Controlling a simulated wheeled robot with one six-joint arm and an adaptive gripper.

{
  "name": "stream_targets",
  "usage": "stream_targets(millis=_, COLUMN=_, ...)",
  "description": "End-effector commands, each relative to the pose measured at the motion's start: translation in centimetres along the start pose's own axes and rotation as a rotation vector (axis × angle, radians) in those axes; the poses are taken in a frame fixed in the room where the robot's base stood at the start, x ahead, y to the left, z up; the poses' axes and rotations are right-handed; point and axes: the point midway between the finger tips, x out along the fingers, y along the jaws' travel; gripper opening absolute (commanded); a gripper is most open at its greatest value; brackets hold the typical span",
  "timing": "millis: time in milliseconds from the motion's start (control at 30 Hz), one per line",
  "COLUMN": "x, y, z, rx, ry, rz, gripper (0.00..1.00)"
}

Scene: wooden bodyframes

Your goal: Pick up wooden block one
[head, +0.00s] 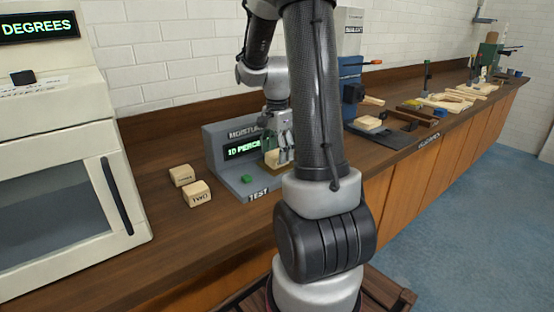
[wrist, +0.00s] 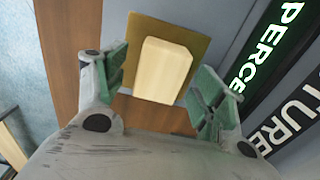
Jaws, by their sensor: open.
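A pale wooden block (wrist: 163,70) sits on a brass-coloured plate (wrist: 148,27) of the moisture meter (head: 222,165). No label shows on this block, so I cannot read whether it is block one. My gripper (head: 278,152) is above the plate, with its green-padded fingers open on either side of the block. In the wrist view a gap shows between the block and each finger. In the head view the gripper and arm hide most of this block. A block marked TWO (head: 197,194) and another block (head: 181,175) with an unreadable label lie on the counter to the left.
The meter's display (head: 243,150) stands close beside the gripper, and a green button (head: 246,179) is on its base. A white oven-like cabinet (head: 75,150) stands at the left. A blue machine (head: 352,90) and wooden parts are further along the counter.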

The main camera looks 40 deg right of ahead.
Motion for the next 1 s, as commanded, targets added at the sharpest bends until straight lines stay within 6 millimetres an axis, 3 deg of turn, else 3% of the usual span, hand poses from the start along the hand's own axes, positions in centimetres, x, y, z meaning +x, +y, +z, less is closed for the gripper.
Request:
stream_targets(millis=100, x=0.9, y=0.0, z=0.0, rx=-0.001, ry=0.000, rz=0.000, gripper=0.70)
stream_targets(millis=333, x=1.0, y=0.0, z=0.0, rx=-0.001, ry=0.000, rz=-0.001, gripper=0.68)
stream_targets(millis=600, x=1.0, y=0.0, z=0.0, rx=-0.001, ry=0.000, rz=-0.001, gripper=0.20)
stream_targets(millis=867, x=0.9, y=0.0, z=0.0, rx=-0.001, ry=0.001, rz=-0.001, gripper=0.15)
stream_targets(millis=1000, x=-0.4, y=-0.1, z=0.0, rx=-0.001, ry=0.001, rz=-0.003, gripper=0.15)
